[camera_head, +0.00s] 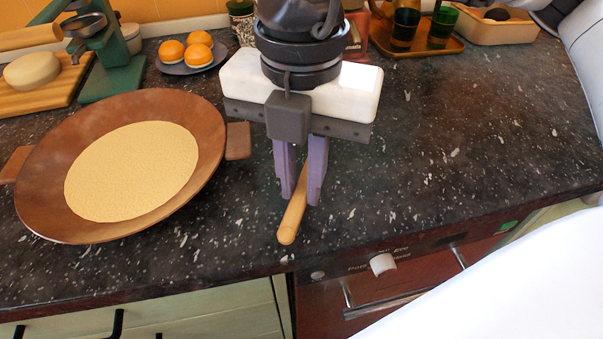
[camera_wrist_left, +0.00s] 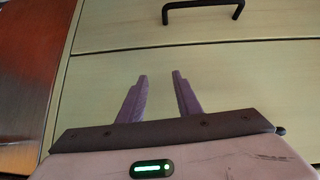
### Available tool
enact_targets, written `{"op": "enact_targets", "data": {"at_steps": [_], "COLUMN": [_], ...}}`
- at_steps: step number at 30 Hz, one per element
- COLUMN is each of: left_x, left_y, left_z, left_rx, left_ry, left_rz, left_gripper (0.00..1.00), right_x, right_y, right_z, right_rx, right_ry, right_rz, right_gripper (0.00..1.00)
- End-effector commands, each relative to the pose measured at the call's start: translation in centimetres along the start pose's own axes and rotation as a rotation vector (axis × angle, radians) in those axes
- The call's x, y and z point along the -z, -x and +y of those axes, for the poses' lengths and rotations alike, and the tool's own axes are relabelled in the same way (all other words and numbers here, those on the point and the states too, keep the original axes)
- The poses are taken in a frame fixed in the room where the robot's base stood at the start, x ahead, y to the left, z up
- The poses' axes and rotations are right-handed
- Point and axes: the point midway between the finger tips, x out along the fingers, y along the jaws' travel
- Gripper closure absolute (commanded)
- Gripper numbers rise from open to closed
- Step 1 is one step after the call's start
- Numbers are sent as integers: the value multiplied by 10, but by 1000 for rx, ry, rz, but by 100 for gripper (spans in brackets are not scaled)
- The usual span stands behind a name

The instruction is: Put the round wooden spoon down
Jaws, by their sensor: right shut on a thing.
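The round wooden spoon (camera_head: 293,217) is a light wooden stick in the head view, its rounded near end pointing toward the counter's front edge. My right gripper (camera_head: 301,200) is shut on it, fingers pointing down over the dark counter. The spoon's far part is hidden behind the fingers and gripper body. I cannot tell whether the spoon touches the counter. My left gripper (camera_wrist_left: 160,78) shows in the left wrist view, open and empty, in front of pale green drawer fronts.
A wide brown pan (camera_head: 209,140) with a pale grainy filling stands left of the right gripper. A plate of orange-topped buns (camera_head: 186,50), a wooden tray (camera_head: 392,50) with glasses and a green press (camera_head: 112,78) stand at the back. The dark counter (camera_head: 460,140) is clear on the right.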

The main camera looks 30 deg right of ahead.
Motion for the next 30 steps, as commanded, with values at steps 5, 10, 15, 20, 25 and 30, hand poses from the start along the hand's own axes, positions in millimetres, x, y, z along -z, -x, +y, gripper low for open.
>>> {"op": "enact_targets", "data": {"at_steps": [5, 10, 15, 20, 25, 30], "left_x": [-4, -6, -8, -11, -14, -17], "left_y": [-4, -8, -11, -14, -17, -20], "left_z": [-1, -2, -2, -3, -3, -3], "left_rx": [1, 1, 2, 2, 2, 2], "left_ry": [-1, -2, -2, -2, -2, -2], "left_rz": [0, 1, 3, 3, 3, 3], "left_gripper": [69, 69, 69, 69, 69, 69], "right_x": [0, 0, 0, 0, 0, 0], "right_y": [-5, -9, -13, -17, -20, -24], "right_z": [0, 0, 0, 0, 0, 0], "right_rx": [0, 0, 0, 0, 0, 0], "right_ry": [0, 0, 0, 0, 0, 0], "right_rz": [0, 0, 0, 0, 0, 0], "right_gripper": [100, 100, 100, 100, 100, 100]}}
